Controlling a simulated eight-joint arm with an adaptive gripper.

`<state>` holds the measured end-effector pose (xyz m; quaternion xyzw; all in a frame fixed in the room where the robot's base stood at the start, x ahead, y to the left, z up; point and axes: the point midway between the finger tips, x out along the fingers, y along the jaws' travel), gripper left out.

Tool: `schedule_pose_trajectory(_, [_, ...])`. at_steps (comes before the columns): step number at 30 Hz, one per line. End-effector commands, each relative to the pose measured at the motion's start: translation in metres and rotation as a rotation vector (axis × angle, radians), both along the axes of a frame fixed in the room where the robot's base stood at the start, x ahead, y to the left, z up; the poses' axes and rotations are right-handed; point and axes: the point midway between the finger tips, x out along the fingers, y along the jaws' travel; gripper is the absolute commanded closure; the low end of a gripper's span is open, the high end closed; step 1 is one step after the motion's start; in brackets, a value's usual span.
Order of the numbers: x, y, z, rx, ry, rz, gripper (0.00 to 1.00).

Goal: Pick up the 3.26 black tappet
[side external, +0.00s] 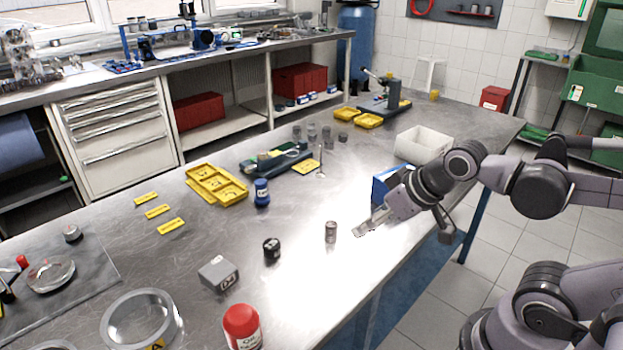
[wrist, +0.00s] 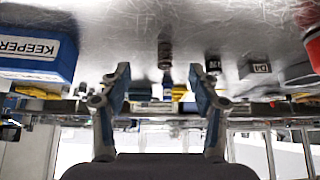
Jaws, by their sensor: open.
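A small black cylinder (side external: 271,248) with a pale mark stands on the metal bench in the side external view; it also shows in the wrist view (wrist: 212,65). I cannot read a size on it. A dark grey metal cylinder (side external: 331,231) stands upright to its right, closer to my gripper; it shows in the wrist view (wrist: 164,52). I cannot tell which is the 3.26 tappet. My gripper (side external: 370,222) is open and empty, low over the bench, just right of the grey cylinder and apart from it. In the wrist view my fingers (wrist: 160,75) are spread wide.
A blue KEEPER box (wrist: 38,45) is beside my gripper. A blue bottle (side external: 261,193), a grey block (side external: 218,274) and a red-capped jar (side external: 242,328) stand around the cylinders. Yellow trays (side external: 216,184) and a white bin (side external: 423,146) lie farther off. Bare bench separates the cylinders.

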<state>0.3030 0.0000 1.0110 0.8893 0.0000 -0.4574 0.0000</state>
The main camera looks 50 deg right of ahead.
Motion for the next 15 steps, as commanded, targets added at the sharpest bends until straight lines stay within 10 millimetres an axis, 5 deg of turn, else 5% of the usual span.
schedule_pose_trajectory(7, [0.011,0.006,0.011,-0.057,0.039,0.103,0.38])
schedule_pose_trajectory(15, [0.054,0.034,0.041,-0.266,0.183,0.54,0.38])
